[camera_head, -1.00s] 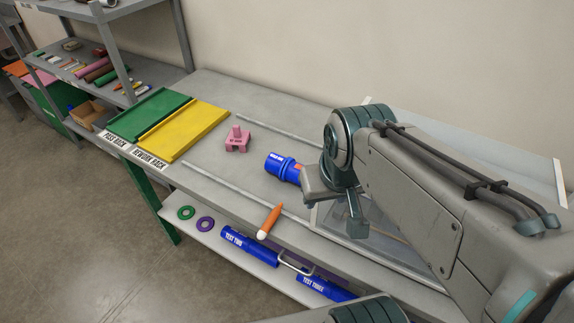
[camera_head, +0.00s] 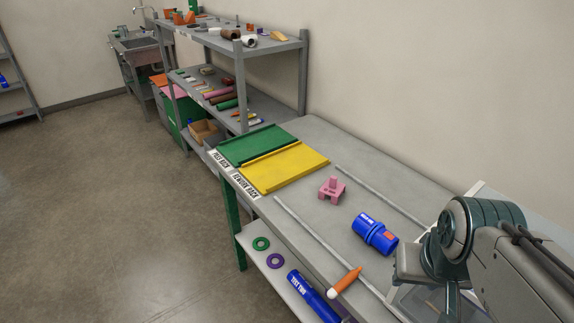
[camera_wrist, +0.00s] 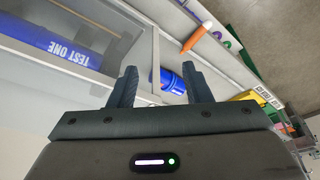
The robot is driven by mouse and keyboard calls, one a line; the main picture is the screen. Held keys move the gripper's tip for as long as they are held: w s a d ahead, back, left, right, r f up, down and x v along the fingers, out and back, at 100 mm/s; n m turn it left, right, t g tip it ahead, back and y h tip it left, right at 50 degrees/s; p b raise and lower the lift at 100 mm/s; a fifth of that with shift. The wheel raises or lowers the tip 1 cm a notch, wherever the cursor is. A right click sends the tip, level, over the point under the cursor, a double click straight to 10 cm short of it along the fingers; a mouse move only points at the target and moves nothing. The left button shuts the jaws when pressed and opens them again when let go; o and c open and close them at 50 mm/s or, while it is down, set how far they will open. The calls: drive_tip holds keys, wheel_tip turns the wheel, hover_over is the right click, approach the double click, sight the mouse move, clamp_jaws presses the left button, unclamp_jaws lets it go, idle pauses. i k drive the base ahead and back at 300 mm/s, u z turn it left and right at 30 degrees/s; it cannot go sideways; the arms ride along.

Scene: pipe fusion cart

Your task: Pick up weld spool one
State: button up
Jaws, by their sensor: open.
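A short blue spool (camera_head: 375,233) with white lettering and an orange-red patch lies on its side on the grey bench top; its label is too small to read surely. It also shows in the wrist view (camera_wrist: 172,82), beyond and partly behind the fingers. My gripper (camera_wrist: 159,80) is open and empty, with a finger on each side of the picture's middle and the spool apart from it. In the head view my arm is at the lower right, right of the spool; the fingertips are not clear there.
A blue TEST ONE pipe (camera_wrist: 60,50) lies behind a clear panel. A pink fixture (camera_head: 332,189), an orange marker (camera_head: 347,281) and long rails are near the spool. Green (camera_head: 258,144) and yellow (camera_head: 284,165) racks are further left. A TEST TWO pipe (camera_head: 311,298) lies below.

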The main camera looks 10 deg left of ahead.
sight(374, 233)
drive_tip(key=z, duration=0.05)
drive_tip(key=k, duration=0.5)
drive_tip(key=u, duration=1.65)
drive_tip(key=i, duration=1.05)
drive_tip(key=z, duration=2.4)
